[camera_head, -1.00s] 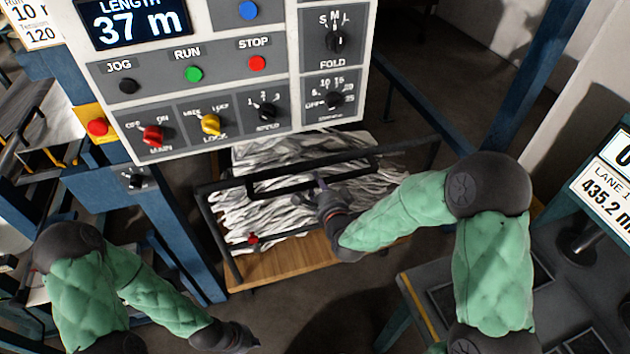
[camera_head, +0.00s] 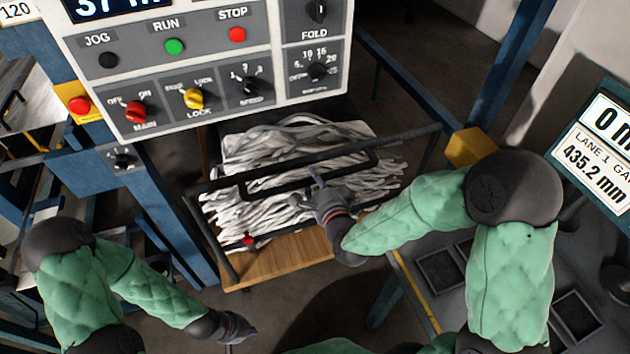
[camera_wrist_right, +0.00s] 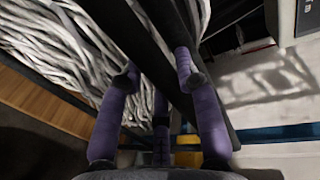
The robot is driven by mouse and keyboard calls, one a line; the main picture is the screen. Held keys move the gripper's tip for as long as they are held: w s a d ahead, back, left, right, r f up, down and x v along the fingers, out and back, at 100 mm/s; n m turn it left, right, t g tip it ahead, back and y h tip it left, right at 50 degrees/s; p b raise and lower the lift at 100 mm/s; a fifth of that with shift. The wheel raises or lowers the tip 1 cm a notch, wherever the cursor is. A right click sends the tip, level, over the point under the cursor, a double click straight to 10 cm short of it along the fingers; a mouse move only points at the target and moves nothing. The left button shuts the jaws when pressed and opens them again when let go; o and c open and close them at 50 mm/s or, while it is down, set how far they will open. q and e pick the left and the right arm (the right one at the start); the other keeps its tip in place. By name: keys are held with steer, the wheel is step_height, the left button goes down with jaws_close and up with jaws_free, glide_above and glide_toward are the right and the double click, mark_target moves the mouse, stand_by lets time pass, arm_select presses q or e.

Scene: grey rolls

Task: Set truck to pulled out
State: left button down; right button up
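The truck is a low cart with a wooden deck (camera_head: 275,262) and a black tube frame, loaded with a heap of pale grey strips (camera_head: 270,150). It stands partly under the control panel, its near end out in front. A black handle loop (camera_head: 262,187) spans its near side. My right gripper (camera_head: 318,186) is at this handle. In the right wrist view its purple fingers (camera_wrist_right: 160,85) are closed around the black bar (camera_wrist_right: 150,45), with strips behind. A small red part (camera_head: 248,240) sits on the lower frame. My left gripper (camera_head: 238,328) hangs empty at lower left, its fingers too small to judge.
The control panel (camera_head: 200,70) with knobs and buttons overhangs the truck's far end. A blue post (camera_head: 165,215) stands close on the truck's left. A dark bench with recessed trays (camera_head: 440,270) and a yellow edge is at right. Dark floor (camera_head: 300,310) is clear in front.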

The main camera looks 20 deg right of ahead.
steer(key=shift+o, duration=1.4)
steer(key=shift+w, duration=0.1)
steer(key=s+r, duration=0.2)
steer(key=s, duration=0.9)
steer(key=shift+s+d+r, duration=0.15)
steer(key=shift+s+d, duration=0.05)
steer(key=shift+s, duration=0.2)
